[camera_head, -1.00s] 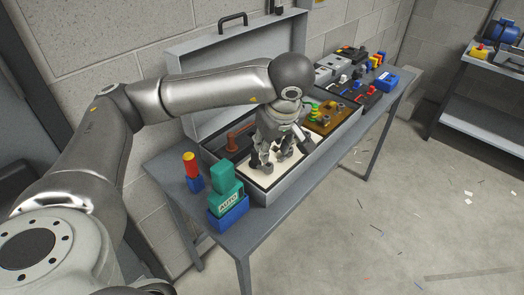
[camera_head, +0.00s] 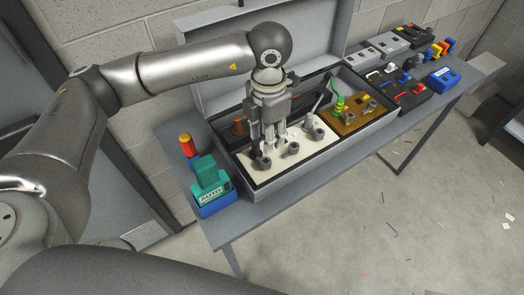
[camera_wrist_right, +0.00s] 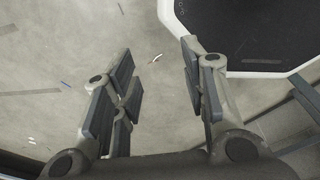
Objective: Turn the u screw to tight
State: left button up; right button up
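An open grey case (camera_head: 300,170) stands on the bench and holds a cream panel (camera_head: 282,172). Small grey screw knobs show on the panel, one (camera_head: 264,162) by my left fingertips, one (camera_head: 293,148) to the right and a levered one (camera_head: 317,132) farther right. I cannot tell which is the u screw; no marking is readable. My left gripper (camera_head: 268,147) points down over the panel, with its fingers close to the knobs. Whether it touches or grips one is unclear.
A brown board (camera_head: 350,118) with a green coiled part sits in the case's right half. A blue-and-green AUTO box (camera_head: 211,190) and a red-yellow part (camera_head: 187,144) stand left of the case. Several devices (camera_head: 400,80) crowd the far bench. The floor in front is mostly clear.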

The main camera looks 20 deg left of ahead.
pick_arm(q)
jog(key=p, duration=0.1)
send_over(266, 163)
notch_tip(266, 163, down, 4)
jog(key=shift+s+a+f, duration=0.1)
jog(key=shift+s+f, duration=0.05)
jog(key=shift+f, duration=0.1)
notch_tip(266, 163, down, 4)
jog(key=shift+f+p, duration=0.1)
jog(key=shift+p, duration=0.6)
jog(key=shift+f, duration=0.65)
pick_arm(e)
jog(key=r, duration=0.2)
jog(key=shift+s+a+r, duration=0.1)
jog(key=shift+a+r, duration=0.25)
jog(key=shift+r, duration=0.05)
jog(key=shift+d, duration=0.1)
